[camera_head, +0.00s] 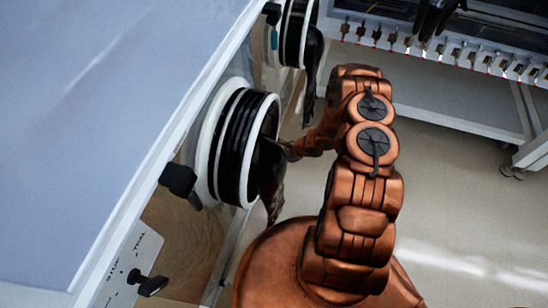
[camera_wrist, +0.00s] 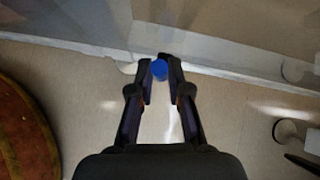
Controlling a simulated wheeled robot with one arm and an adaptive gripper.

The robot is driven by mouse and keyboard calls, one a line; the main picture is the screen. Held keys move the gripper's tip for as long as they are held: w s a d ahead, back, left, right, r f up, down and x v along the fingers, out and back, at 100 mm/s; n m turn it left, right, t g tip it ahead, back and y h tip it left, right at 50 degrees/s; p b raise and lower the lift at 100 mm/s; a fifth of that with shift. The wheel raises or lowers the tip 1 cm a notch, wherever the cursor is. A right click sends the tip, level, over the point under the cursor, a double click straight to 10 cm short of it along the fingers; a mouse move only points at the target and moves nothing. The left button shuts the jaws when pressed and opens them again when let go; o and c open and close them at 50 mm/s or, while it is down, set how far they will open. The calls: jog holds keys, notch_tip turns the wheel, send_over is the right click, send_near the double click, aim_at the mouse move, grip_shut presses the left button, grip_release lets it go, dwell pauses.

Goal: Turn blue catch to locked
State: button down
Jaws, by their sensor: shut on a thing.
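In the wrist view, a round blue piece, which looks like the blue catch (camera_wrist: 159,69), sits between the fingertips of my gripper (camera_wrist: 160,72). The fingers are closed on it from both sides. Its mounting and turned position cannot be made out. In the head view, my arm reaches towards the near glove port (camera_head: 243,145), a white ring with black ribs. My gripper's fingertips and the held blue piece cannot be made out there.
A black glove (camera_head: 268,180) hangs from the near port. A second port (camera_head: 293,35) lies beyond, with a small teal piece (camera_head: 274,40) beside it. Black knobs (camera_head: 178,180) stick out along the cabinet edge. A rack bench (camera_head: 450,50) stands at the back right. Floor on the right is clear.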

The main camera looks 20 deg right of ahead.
jog(key=shift+a, duration=0.15)
jog(key=c, duration=1.1)
grip_release()
jog(key=shift+d, duration=0.2)
jog(key=shift+d+r, duration=0.1)
jog(key=v, duration=0.7)
jog(key=shift+s+d+r, duration=0.15)
jog(key=shift+s+r, duration=0.1)
